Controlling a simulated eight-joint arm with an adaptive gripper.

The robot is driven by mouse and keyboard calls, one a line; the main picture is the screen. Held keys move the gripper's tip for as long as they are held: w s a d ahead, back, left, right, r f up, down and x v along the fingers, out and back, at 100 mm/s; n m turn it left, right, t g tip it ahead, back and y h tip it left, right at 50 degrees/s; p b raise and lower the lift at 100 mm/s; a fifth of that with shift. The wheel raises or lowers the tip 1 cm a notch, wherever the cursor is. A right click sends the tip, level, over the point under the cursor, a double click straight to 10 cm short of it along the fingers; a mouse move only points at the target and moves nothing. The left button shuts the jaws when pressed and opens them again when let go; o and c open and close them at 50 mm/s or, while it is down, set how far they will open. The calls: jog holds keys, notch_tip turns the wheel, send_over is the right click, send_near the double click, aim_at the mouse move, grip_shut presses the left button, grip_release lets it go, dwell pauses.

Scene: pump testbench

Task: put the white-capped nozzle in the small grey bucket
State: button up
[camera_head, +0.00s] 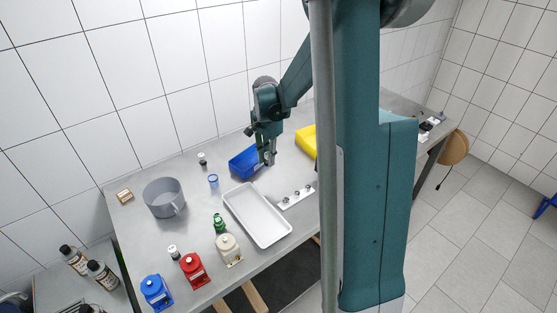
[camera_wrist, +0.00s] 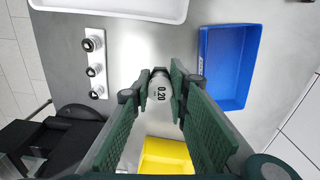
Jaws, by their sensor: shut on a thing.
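My gripper (camera_head: 267,158) is over the table beside the blue bin in the head view. In the wrist view, my gripper (camera_wrist: 161,82) is shut on a small pale cylinder (camera_wrist: 161,94) marked 0.20, with a dark end. It looks like the white-capped nozzle, but its full shape is hidden between the fingers. The small grey bucket (camera_head: 162,205) stands on the left of the table in the head view, with a handle on its right side. It is well to the left of my gripper and out of the wrist view.
A blue bin (camera_head: 242,162), a yellow bin (camera_head: 306,140), a white tray (camera_head: 246,214) and a white rack (camera_head: 285,204) with three round fittings are near my gripper. A small blue-rimmed cup (camera_head: 213,181) and a dark-and-white item (camera_head: 202,159) stand between bucket and blue bin. Coloured containers line the front.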

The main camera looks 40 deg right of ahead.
jog(key=w+a+r+n, duration=0.2)
jog(key=w+a, duration=0.2)
jog(key=a, duration=0.9)
jog(key=w+a+r+n, duration=0.2)
jog(key=w+a, duration=0.3)
jog(key=a, duration=0.8)
jog(key=w+a+r+n, duration=0.3)
jog(key=w+a, duration=0.2)
jog(key=a, duration=0.9)
jog(key=shift+n, duration=0.4)
jog(key=shift+w+f, duration=0.1)
jog(key=shift+f, duration=0.05)
jog(key=shift+f+b, duration=2.25)
jog(key=shift+f, duration=3.15)
jog(key=o, duration=1)
